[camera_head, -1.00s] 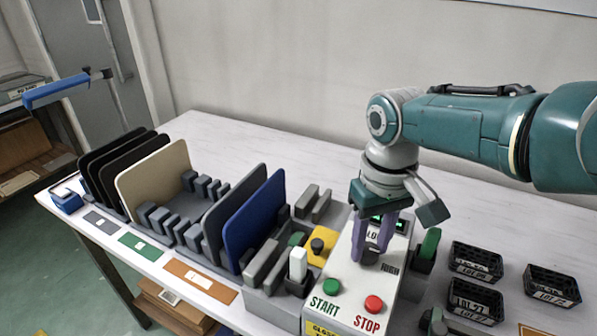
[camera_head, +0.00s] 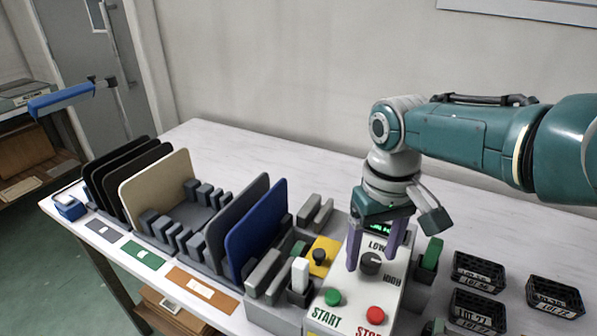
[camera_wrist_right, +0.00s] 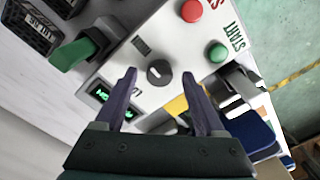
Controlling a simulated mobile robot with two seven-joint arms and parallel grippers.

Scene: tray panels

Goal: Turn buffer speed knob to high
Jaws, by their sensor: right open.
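The dark round speed knob (camera_head: 370,264) sits on the pale sloped top of the control box (camera_head: 350,293), between the LOW label above and the HIGH label at its right. It also shows in the right wrist view (camera_wrist_right: 159,73) with a small pale mark; I cannot tell its exact setting. My right gripper (camera_head: 376,254) is over the box with its purple fingers spread. In the right wrist view the gripper (camera_wrist_right: 159,75) has one fingertip on each side of the knob, both apart from it. My left gripper is not in view.
A green START button (camera_head: 333,297) and red STOP button (camera_head: 375,315) are on the box front. A green lever (camera_head: 432,253) is at its right. Black bins (camera_head: 480,270) stand farther right. A rack with a blue panel (camera_head: 256,232) stands left.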

